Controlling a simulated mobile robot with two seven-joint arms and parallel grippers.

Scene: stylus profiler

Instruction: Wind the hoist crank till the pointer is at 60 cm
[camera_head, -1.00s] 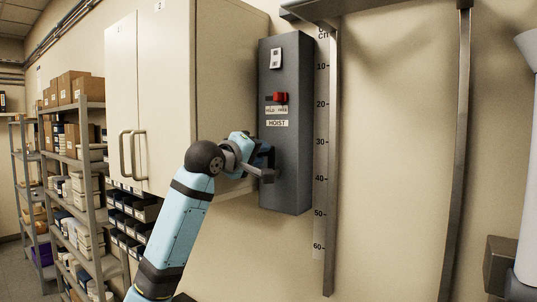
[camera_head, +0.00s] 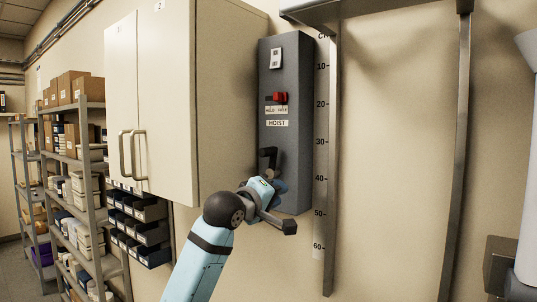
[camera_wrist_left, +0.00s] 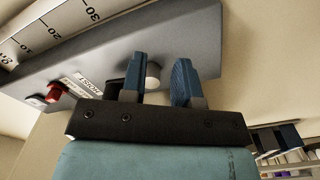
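The dark grey hoist box (camera_head: 286,135) hangs on the wall, with a red switch (camera_head: 281,98) and a "HOIST" label. A black crank part (camera_head: 268,158) shows low on its front; my gripper hides the rest. The cm scale (camera_head: 319,150) runs down beside the box from 10 to 60; I make out no pointer on it. My left gripper (camera_head: 278,200) is at the box's lower front. In the left wrist view its blue fingers (camera_wrist_left: 160,85) stand apart, with a pale round knob (camera_wrist_left: 153,75) between or just behind them. A gap shows beside the right finger. My right gripper is not in view.
A cream wall cabinet (camera_head: 150,100) stands left of the box, with dark bins (camera_head: 140,225) below it. Shelving (camera_head: 85,190) stands further left. A metal upright (camera_head: 331,180) runs right of the scale, under an overhead shelf. The wall between the two uprights is clear.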

